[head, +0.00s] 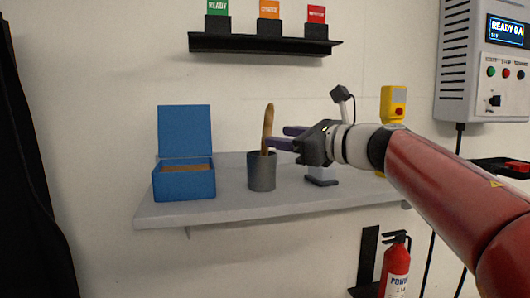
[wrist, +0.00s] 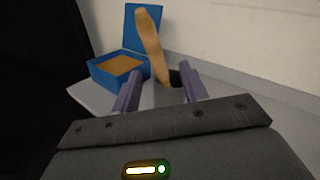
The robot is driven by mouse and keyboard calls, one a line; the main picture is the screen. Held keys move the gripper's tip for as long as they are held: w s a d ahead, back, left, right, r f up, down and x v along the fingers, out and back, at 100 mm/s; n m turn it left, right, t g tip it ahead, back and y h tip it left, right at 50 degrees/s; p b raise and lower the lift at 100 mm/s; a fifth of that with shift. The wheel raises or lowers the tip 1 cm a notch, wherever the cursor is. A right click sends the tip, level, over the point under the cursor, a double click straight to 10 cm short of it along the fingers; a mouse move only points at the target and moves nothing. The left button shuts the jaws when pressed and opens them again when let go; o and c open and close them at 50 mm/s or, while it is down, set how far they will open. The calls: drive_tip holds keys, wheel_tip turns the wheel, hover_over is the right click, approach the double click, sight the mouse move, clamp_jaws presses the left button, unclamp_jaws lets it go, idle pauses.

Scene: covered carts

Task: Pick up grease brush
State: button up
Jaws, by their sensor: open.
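The grease brush (head: 268,128) stands upright, handle up, in a grey cup (head: 262,172) on the shelf; its lower end is hidden inside the cup. In the wrist view the tan handle (wrist: 151,45) rises ahead, between the lines of the two fingers. My gripper (head: 282,138) comes in from the right at the height of the handle's lower part, just above the cup rim. Its purple fingers (wrist: 160,88) are apart with nothing held. Whether they touch the handle cannot be told.
An open blue box (head: 184,184) stands left of the cup on the grey shelf (head: 225,210). A black stand (head: 322,182) and a yellow device (head: 393,103) are behind my arm. A black rack (head: 262,44) hangs above. A fire extinguisher (head: 396,270) is below.

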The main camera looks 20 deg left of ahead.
sight(267, 134)
drive_tip(key=p+x, duration=0.1)
drive_tip(key=x, duration=0.4)
drive_tip(key=shift+s+a+r, duration=0.1)
drive_tip(key=shift+s+a, duration=0.05)
drive_tip(key=shift+c, duration=0.3)
clamp_jaws()
